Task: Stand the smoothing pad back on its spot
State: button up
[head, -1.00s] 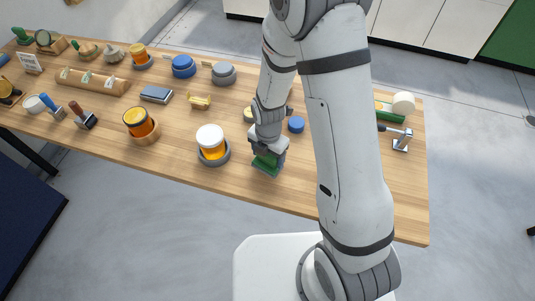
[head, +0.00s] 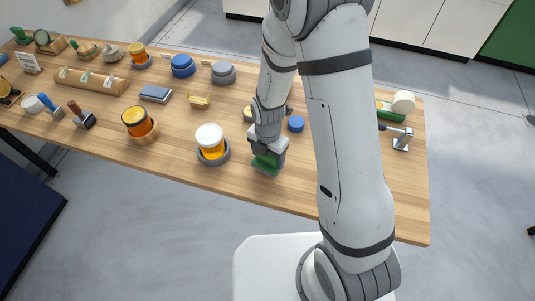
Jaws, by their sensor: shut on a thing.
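My gripper (head: 267,150) points down over the front part of the wooden table, right of the white-lidded honey jar. It is shut on a small green block, which I take to be the smoothing pad (head: 266,164). The pad's upper part is hidden by the jaws. Its lower part is at or just above the table top; I cannot tell whether it touches. A grey part shows under or beside the green. No marked spot for the pad can be made out in this view.
The white-lidded jar (head: 210,141) stands in a grey ring just left of my gripper. A blue disc (head: 295,124) lies to the right, and a metal stand (head: 402,140) stands farther right. An amber jar (head: 137,121) is at the left. The table (head: 310,195) is bare along its front edge.

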jog(key=shift+f+b, duration=0.75)
jog(key=shift+f, duration=0.15)
jog(key=o, duration=1.3)
jog(key=shift+r, duration=0.15)
jog(key=shift+r+p, duration=2.6)
jog(key=shift+r, duration=1.3)
